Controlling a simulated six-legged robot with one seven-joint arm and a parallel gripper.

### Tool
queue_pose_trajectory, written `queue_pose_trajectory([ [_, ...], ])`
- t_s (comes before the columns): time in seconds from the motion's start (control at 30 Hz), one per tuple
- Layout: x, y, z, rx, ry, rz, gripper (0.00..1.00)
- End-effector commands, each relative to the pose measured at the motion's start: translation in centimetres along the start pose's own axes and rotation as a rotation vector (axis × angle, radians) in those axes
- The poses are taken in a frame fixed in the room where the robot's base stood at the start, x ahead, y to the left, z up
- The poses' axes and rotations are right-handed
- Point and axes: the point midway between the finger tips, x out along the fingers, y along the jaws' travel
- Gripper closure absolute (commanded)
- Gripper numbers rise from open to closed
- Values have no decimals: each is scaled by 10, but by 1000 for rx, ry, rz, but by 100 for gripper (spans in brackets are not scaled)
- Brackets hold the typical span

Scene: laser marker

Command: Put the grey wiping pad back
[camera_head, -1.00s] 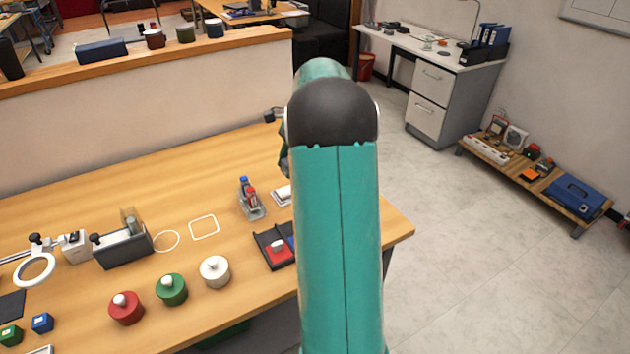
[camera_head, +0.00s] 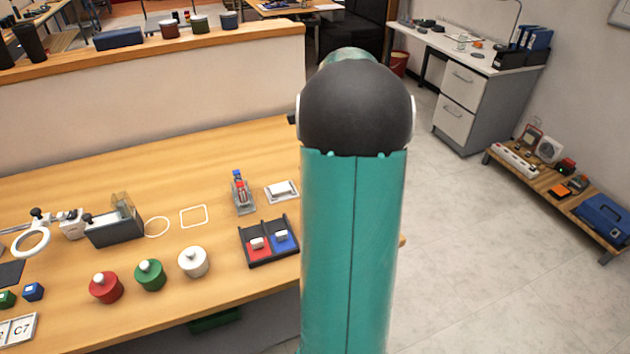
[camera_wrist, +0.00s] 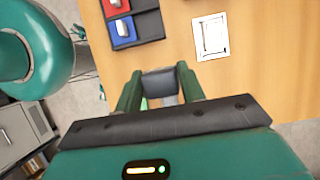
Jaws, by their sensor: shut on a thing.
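My gripper (camera_wrist: 160,88) is shut on a grey block (camera_wrist: 161,80), which looks like the grey wiping pad; the fingers hide part of it. In the wrist view it hangs over the table edge area, just below a dark tray (camera_wrist: 149,25) and a white plate with a thin dark outline (camera_wrist: 211,37). The tray has a red pad and a blue pad (camera_wrist: 122,29) in it. The tray also shows in the head view (camera_head: 268,258), with the white plate (camera_head: 281,191) behind it. My arm hides the gripper in the head view.
A bottle rack (camera_head: 241,195) stands behind the tray. Red (camera_head: 106,288), green (camera_head: 150,275) and white (camera_head: 193,262) round containers stand to its left. A grey box-like device (camera_head: 114,229) is farther left. Two white outlines mark bare table between them. A low wall (camera_head: 150,95) runs behind.

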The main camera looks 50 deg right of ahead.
Motion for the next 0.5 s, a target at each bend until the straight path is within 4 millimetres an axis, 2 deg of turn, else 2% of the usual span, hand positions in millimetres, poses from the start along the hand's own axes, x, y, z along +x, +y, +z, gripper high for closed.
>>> queue_pose_trajectory([
  [0.17,3,-10,-8,8,-1,-2,82],
  [0.5,18,-70,-51,8,-1,-3,82],
])
